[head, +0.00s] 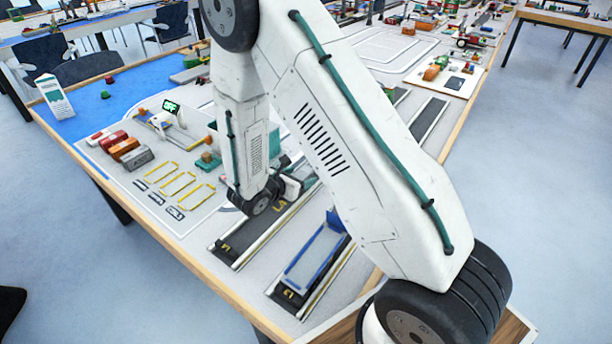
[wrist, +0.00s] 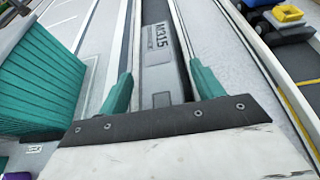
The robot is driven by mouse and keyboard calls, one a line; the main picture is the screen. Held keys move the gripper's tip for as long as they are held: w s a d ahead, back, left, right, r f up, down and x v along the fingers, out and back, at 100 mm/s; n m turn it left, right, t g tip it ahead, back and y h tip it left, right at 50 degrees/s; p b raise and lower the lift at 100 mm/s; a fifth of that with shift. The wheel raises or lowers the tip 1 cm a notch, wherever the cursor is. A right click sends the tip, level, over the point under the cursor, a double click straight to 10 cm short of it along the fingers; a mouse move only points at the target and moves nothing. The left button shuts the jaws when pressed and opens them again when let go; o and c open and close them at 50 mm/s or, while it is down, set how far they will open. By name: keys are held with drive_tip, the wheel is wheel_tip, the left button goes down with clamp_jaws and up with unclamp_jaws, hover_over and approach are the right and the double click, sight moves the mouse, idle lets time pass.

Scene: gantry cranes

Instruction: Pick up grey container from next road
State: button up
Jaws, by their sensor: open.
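My gripper (wrist: 160,78) is open, its two teal fingers apart on either side of a narrow grey surface. In the head view my gripper (head: 292,184) is mostly hidden by my arm, low over the road area, and that container is not clearly visible. Another grey container (head: 138,158) stands at the left, in a row with orange and red ones.
A teal ribbed container (wrist: 40,85) stands close left of my gripper. A yellow and blue vehicle (wrist: 280,18) is at the upper right. Yellow outlined bays (head: 180,185) at the left are empty.

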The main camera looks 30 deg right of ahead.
drive_tip(key=shift+x, duration=1.05)
drive_tip(key=c, duration=1.2)
drive_tip(key=shift+o, duration=0.2)
drive_tip(key=shift+r, duration=0.1)
